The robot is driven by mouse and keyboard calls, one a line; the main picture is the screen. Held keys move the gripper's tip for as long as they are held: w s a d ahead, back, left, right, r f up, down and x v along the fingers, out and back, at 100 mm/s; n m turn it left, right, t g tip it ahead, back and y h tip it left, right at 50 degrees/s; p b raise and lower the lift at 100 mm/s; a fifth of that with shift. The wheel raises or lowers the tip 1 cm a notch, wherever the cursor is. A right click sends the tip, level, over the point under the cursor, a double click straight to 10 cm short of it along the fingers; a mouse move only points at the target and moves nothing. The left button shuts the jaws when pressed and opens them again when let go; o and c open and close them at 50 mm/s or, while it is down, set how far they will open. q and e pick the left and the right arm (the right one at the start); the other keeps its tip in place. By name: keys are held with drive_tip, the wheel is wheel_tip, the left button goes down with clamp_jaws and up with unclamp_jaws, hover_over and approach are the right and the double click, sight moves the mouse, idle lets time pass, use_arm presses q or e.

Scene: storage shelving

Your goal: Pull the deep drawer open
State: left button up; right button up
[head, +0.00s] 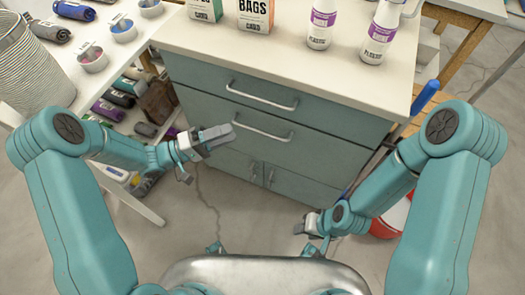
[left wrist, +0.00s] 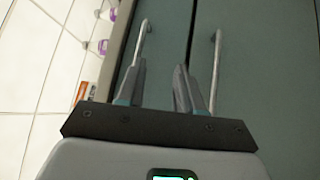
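The teal cabinet has two drawers, both shut. The upper drawer (head: 225,80) has a bar handle (head: 262,98). The lower, taller-looking deep drawer (head: 320,150) has a similar handle (head: 262,131), which shows in the left wrist view (left wrist: 216,75) too. My left gripper (head: 225,132) is in front of the lower drawer, near the left end of its handle.
Bottles (head: 320,22) and boxes (head: 256,14) stand on the white counter (head: 285,50). Two doors (head: 235,165) are below the drawers. A shelf with rolled items (head: 122,98) is left; a red bucket (head: 392,215) is right. Floor before the cabinet is mostly clear.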

use_arm(q)
drive_tip(key=b, duration=0.7)
approach(262, 132)
drive_tip(key=shift+t+y, duration=0.4)
drive_tip(key=x, duration=0.3)
drive_tip(key=b+x, duration=0.1)
drive_tip(key=x, duration=0.2)
drive_tip(key=b+x, duration=0.1)
drive_tip(key=x, duration=0.3)
drive_tip(key=shift+s+d+f, duration=0.1)
drive_tip(key=shift+s+d, duration=0.05)
drive_tip(key=shift+s, duration=0.15)
use_arm(e)
wheel_tip(262, 132, down, 12)
drive_tip(key=shift+w, duration=0.1)
use_arm(q)
clamp_jaws()
